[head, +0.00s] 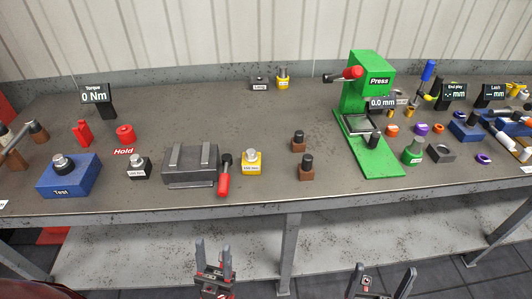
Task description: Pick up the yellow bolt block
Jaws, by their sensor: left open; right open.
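A yellow block with a grey bolt (252,168) stands near the front middle of the bench, just right of a red-handled lever. It has a white label too small to read surely. A smaller yellow block with a bolt (283,84) stands at the back of the bench. My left gripper (213,250) is open and empty, in front of the bench edge and below the nearer yellow block in the picture. My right gripper (384,269) is open and empty, further right in front of the bench.
A grey clamp fixture (190,168) with a red-handled lever (223,182) stands close left of the nearer yellow block. Brown bolt blocks (306,173) stand to its right, then the green press (375,155). A blue Test block (68,180) is at left.

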